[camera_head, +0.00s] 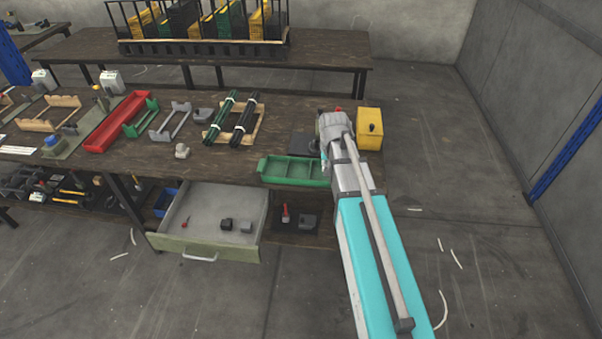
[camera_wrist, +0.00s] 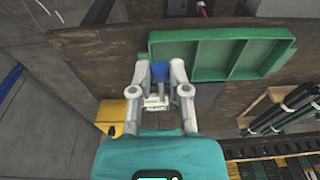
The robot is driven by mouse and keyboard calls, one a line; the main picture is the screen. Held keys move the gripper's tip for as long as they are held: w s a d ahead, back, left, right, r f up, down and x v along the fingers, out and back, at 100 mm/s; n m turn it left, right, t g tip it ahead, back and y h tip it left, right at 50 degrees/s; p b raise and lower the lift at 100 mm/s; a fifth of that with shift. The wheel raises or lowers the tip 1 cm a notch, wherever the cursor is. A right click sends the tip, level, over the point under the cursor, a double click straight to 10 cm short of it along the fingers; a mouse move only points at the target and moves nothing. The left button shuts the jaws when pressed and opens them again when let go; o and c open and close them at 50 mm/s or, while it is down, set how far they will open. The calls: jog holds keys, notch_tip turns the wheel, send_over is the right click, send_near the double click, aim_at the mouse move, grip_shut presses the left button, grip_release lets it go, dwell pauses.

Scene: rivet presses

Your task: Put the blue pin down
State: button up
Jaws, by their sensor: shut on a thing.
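In the wrist view my gripper (camera_wrist: 158,76) is shut on the blue pin (camera_wrist: 159,69), whose blue end shows between the two fingertips. A pale piece shows below it between the fingers; I cannot tell if it belongs to the pin. The green compartment tray (camera_wrist: 240,52) lies beside the fingers, to their right in this view. In the head view my arm reaches over the right end of the workbench and hides the pin and fingertips. There the green tray (camera_head: 296,182) lies at the bench's front edge, just left of my arm. I cannot tell the pin's height.
A yellow box (camera_head: 368,141) stands right of my wrist. A dark plate (camera_head: 303,143) lies behind the tray. Dark rods on a wooden frame (camera_head: 258,128) lie further left. An open drawer (camera_head: 228,194) juts out below the bench. Bare wood (camera_head: 215,160) shows left of the tray.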

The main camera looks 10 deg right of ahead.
jog(key=b, duration=0.4)
send_near(298, 174)
jog(key=s+d+r, duration=0.1)
jog(key=s+d, duration=0.2)
jog(key=s, duration=0.2)
jog(key=w+a+f+b, duration=0.1)
jog(key=w+f+b, duration=0.1)
jog(key=f+b, duration=0.1)
jog(key=w+a+f+b, duration=0.1)
jog(key=b, duration=0.1)
jog(key=shift+w+a+f, duration=0.2)
jog(key=shift+w+a, duration=0.05)
jog(key=shift+a, duration=0.1)
jog(key=shift+f, duration=0.1)
jog(key=shift+w+a+f+b, duration=0.2)
jog(key=shift+w+f+b, duration=0.2)
jog(key=shift+b, duration=0.2)
jog(key=shift+f+b, duration=1.4)
jog(key=shift+f, duration=0.1)
jog(key=shift+f, duration=0.2)
jog(key=o, duration=0.8)
jog(key=shift+c, duration=0.2)
